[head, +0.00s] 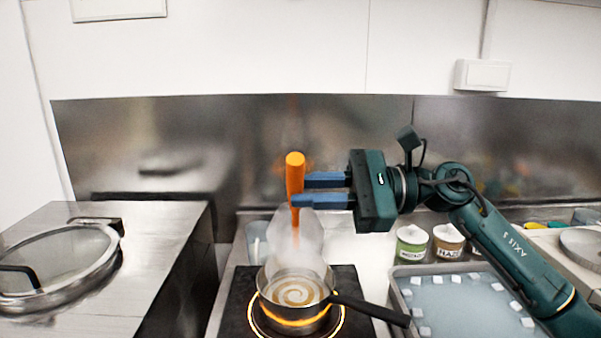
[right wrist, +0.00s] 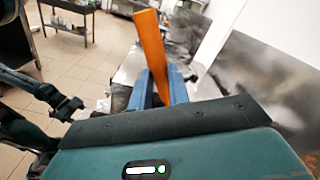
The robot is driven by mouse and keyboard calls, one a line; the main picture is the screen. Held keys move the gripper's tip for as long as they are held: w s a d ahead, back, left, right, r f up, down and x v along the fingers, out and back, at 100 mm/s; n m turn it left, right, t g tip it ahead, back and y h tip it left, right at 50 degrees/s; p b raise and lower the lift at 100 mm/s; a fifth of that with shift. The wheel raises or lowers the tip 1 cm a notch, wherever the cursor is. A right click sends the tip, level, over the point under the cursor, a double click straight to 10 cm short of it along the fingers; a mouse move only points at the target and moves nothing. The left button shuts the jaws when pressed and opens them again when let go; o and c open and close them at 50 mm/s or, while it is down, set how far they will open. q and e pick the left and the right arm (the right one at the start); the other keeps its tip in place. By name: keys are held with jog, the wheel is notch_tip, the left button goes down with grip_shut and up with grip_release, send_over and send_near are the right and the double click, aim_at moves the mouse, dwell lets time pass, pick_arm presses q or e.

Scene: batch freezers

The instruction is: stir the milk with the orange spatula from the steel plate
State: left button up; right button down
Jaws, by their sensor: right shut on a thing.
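The orange spatula (head: 295,176) is upright in my right gripper (head: 300,190), whose blue fingers are shut on its handle. In the right wrist view the orange handle (right wrist: 152,58) stands between the blue fingers. The spatula is above a small steel pot (head: 283,311) with a black handle. Its lower part is blurred by steam, so I cannot tell whether its tip touches the milk. The milk (head: 296,292) in the pot shows a brown-and-white swirl. The pot stands on a black hob (head: 241,300) with a glowing orange ring.
A tray of pale liquid with white cubes (head: 408,274) is right of the pot, under my right arm. A steel freezer with a round lid (head: 55,262) is at the left. A steel wall closes the back.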

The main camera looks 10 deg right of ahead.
jog(key=shift+s+a+f+b, duration=0.5)
jog(key=shift+s+f+b, duration=0.65)
jog(key=shift+s+f, duration=1.25)
pick_arm(q)
jog(key=shift+n+t+h, duration=0.3)
jog(key=shift+n+t, duration=0.4)
jog(key=shift+t, duration=0.1)
jog(key=shift+s+f+b, duration=0.2)
jog(key=shift+f+b, duration=1.8)
jog(key=shift+b, duration=2.4)
pick_arm(e)
jog(key=w+f, duration=0.4)
jog(key=f, duration=0.4)
jog(key=shift+w+d, duration=0.4)
jog(key=shift+d, duration=0.05)
